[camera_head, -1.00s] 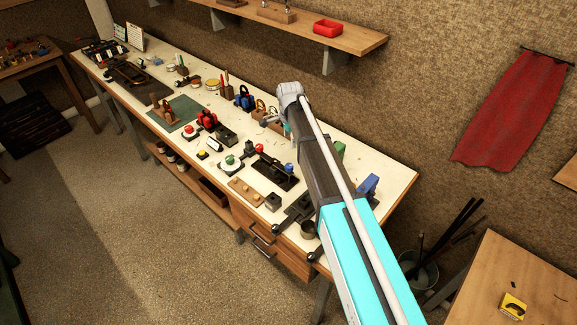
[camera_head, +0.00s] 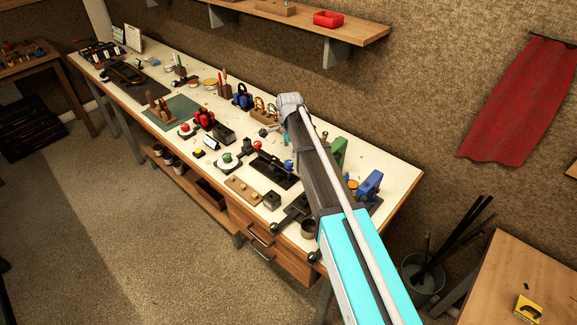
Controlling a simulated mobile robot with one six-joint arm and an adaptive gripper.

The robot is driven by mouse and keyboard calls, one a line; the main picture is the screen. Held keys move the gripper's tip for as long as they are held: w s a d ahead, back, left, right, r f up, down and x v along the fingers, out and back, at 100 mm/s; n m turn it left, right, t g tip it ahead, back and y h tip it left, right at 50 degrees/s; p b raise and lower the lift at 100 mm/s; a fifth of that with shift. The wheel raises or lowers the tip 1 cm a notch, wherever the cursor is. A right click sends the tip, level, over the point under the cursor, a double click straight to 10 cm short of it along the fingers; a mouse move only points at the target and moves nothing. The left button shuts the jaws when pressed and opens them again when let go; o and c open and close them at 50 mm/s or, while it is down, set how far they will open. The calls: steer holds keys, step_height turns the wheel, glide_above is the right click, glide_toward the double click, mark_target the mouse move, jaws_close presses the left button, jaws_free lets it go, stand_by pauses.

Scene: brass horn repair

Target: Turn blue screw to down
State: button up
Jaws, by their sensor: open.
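I cannot tell for sure which blue part is the blue screw. A small blue knob (camera_head: 288,165) shows at the right end of a black fixture (camera_head: 272,168), close to the left edge of my arm. A red knob (camera_head: 257,146) stands above the fixture's left end. A larger blue vise-like device (camera_head: 369,185) stands near the bench's right end, right of my arm. My arm reaches over the bench from the lower right, and small grey and turquoise parts of it show left of its elbow. My gripper's jaws are hidden behind the arm.
The long white bench (camera_head: 393,158) is crowded with small devices. A green block (camera_head: 339,152) stands right of my arm, and a dark cup (camera_head: 308,228) is near the front edge. A wall shelf (camera_head: 358,38) with a red tray (camera_head: 328,18) hangs above.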

mark_target(289, 162)
steer(key=shift+f+b, duration=2.8)
steer(key=shift+f, duration=0.25)
steer(key=shift+c, duration=0.2)
jaws_close()
